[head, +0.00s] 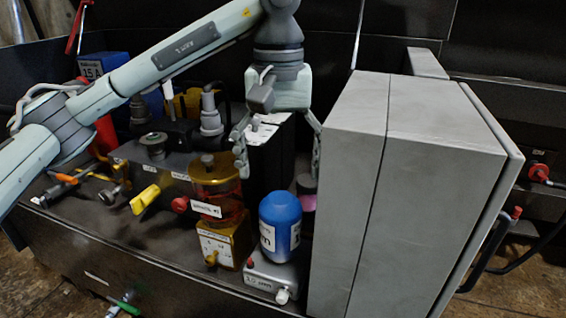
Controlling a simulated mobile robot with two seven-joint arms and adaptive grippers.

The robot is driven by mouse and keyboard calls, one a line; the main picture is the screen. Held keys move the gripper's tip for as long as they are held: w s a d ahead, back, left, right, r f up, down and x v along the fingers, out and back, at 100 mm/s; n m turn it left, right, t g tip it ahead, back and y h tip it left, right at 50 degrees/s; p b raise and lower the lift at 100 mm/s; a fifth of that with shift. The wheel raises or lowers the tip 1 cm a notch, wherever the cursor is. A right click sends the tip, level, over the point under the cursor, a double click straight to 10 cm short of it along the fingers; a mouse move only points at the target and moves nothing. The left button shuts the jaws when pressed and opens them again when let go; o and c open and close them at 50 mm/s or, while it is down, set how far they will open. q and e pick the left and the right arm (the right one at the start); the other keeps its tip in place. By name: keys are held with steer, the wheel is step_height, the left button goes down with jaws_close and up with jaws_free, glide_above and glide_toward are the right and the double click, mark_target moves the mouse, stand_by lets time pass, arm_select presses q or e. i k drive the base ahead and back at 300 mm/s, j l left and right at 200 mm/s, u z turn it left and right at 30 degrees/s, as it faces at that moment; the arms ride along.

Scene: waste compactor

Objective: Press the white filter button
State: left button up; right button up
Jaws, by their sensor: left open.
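A small white button (282,296) sticks out of the front of a low grey box (262,283); it looks like the white filter button. A blue cylindrical canister (281,217) with a white label stands upright on that box. My left gripper (278,168) is open, pointing down, behind and above the canister and well above the white button. Nothing shows between its fingers except the machine's dark and white-topped parts behind. My right gripper is not in view.
A large grey cabinet (420,190) stands close right of the canister. An amber glass bowl (217,180) over a yellow box (225,245) stands at left, with a yellow lever (145,200) and a red knob (180,205) beyond. The area in front of the white button looks clear.

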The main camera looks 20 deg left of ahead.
mark_target(282, 298)
steer(key=k, duration=1)
